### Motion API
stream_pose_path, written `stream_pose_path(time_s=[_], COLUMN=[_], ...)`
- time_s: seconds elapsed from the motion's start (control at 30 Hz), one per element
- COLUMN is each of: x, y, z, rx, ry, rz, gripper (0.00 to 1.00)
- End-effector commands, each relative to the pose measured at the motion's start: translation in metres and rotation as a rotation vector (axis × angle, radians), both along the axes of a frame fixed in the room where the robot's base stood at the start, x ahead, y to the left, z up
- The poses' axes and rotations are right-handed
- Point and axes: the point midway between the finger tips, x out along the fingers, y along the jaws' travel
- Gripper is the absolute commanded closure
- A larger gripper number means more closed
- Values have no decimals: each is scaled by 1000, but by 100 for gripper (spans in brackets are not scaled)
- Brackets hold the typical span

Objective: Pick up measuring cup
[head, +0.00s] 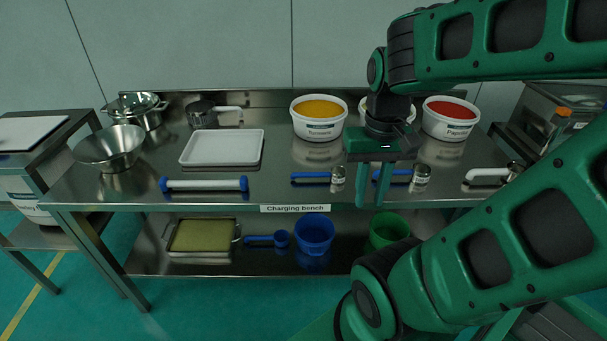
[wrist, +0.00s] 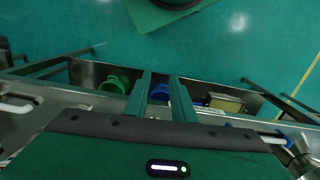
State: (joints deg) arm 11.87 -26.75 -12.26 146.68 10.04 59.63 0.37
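My gripper (head: 373,188) points down in front of the bench's front edge; its fingers are apart with nothing between them. The fingers also show in the wrist view (wrist: 162,95). I cannot tell for sure which vessel is the measuring cup. On the lower shelf stand a blue cup (head: 314,230), a small blue scoop with a long handle (head: 281,239) and a green cup (head: 386,228), partly hidden by my arm. The green cup (wrist: 114,84) and the blue cup (wrist: 160,92) also show in the wrist view. A dark metal cup with a pale handle (head: 203,116) stands on the bench top.
The charging bench (head: 240,203) holds tubs of turmeric (head: 318,129) and paprika (head: 450,128), a white tray (head: 222,147), metal bowls (head: 111,147) and several handled tools along its front. A tray of yellowish material (head: 202,236) lies on the lower shelf.

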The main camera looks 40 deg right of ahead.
Motion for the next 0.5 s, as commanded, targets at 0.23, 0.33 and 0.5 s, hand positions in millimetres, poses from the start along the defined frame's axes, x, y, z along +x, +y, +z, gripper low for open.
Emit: stream_pose_path(time_s=[0.23, 0.33, 0.5], x=[-7, 1, 58], y=[0, 1, -6], z=[4, 7, 9], rx=[-1, -12, -59], ry=[-9, -19, -35], rz=[11, 80, 409], gripper=[77, 77, 77])
